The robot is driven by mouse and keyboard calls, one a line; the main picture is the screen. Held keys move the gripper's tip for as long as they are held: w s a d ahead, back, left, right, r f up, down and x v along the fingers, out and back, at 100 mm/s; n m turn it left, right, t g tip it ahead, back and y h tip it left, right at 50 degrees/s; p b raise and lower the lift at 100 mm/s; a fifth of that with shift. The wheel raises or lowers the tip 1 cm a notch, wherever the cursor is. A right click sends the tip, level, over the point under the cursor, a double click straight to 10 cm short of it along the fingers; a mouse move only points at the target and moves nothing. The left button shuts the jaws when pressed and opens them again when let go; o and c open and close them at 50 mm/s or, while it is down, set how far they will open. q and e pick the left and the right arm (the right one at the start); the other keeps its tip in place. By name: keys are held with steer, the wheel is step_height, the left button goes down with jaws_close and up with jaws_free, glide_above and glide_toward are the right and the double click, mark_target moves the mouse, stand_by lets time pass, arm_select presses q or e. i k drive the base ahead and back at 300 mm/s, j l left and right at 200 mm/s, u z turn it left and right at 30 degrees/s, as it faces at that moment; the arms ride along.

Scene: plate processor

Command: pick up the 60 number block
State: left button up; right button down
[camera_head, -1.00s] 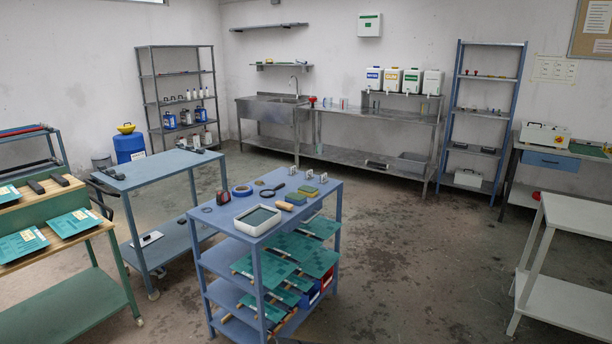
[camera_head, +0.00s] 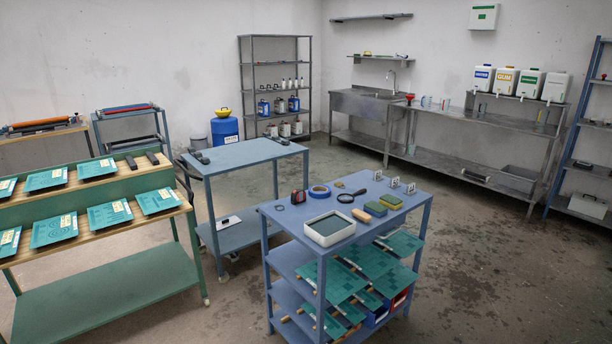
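Three small pale upright pieces with dark marks stand in a row at the back right of the blue cart top (camera_head: 283,217). They are the left piece (camera_head: 378,175), the middle piece (camera_head: 394,182) and the right piece (camera_head: 410,188). They may be number blocks, but they are too small for me to read any number, so I cannot tell which is the 60. Neither of my grippers shows in the head view.
A blue-grey table (camera_head: 240,155) and a green plate rack (camera_head: 100,275) stand left. Floor is open at right.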

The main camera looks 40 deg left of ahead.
mark_target(377, 175)
steer(key=i+l+u, duration=0.1)
steer(key=i+u, duration=0.3)
steer(key=i+l+u, duration=0.2)
steer(key=u, duration=0.2)
steer(key=i+l+u, duration=0.35)
steer(key=i+l, duration=0.3)
steer(key=l, duration=0.15)
